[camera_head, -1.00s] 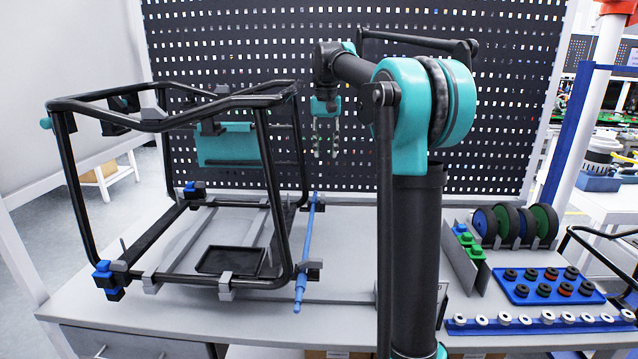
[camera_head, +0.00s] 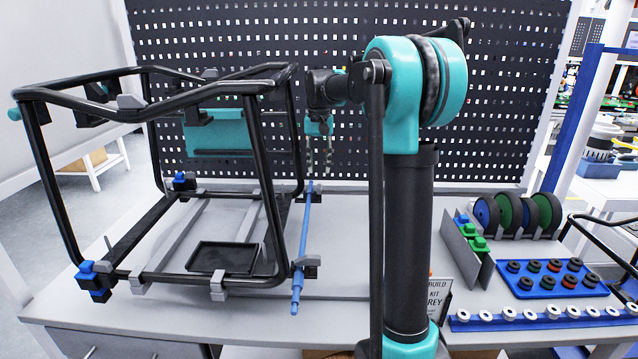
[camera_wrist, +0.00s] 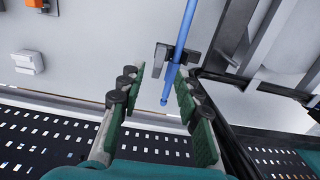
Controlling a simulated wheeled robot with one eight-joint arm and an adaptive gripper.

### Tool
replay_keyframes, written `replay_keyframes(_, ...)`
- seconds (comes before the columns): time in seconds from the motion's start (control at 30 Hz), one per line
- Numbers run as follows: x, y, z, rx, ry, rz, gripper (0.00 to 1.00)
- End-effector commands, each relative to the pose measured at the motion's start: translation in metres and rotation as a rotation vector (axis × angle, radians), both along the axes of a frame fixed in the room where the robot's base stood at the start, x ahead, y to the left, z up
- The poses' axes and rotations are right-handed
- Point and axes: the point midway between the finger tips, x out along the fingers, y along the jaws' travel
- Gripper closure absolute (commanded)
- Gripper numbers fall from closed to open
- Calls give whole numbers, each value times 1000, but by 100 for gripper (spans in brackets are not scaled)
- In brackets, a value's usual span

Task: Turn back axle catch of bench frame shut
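The black tubular bench frame (camera_head: 262,170) stands on the workbench. A blue axle rod (camera_head: 304,235) lies along its right side; its back end also shows in the wrist view (camera_wrist: 187,25). A dark grey catch (camera_wrist: 173,56) sits at the rod near that end, with a piece reaching out to one side; whether it is turned shut I cannot tell. A similar front catch (camera_head: 309,263) sits near the rod's front end. My gripper (camera_head: 318,172) is open and empty above the back end of the rod; in the wrist view its fingers (camera_wrist: 158,95) are on either side of the rod's tip.
A dark perforated panel (camera_head: 340,60) closes off the back, close to my gripper. A black tray (camera_head: 222,258) lies inside the frame. Parts racks, wheels (camera_head: 515,215) and a blue parts tray (camera_head: 552,279) fill the right. Bare tabletop (camera_head: 345,255) shows right of the rod.

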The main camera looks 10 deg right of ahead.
Motion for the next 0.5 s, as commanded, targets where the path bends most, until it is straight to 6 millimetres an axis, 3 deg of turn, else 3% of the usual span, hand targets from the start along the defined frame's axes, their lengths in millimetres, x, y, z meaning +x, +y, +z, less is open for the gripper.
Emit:
replay_keyframes(0.23,0,0,-43,0,0,0,66)
replay_keyframes(0.5,0,0,-64,0,0,0,66)
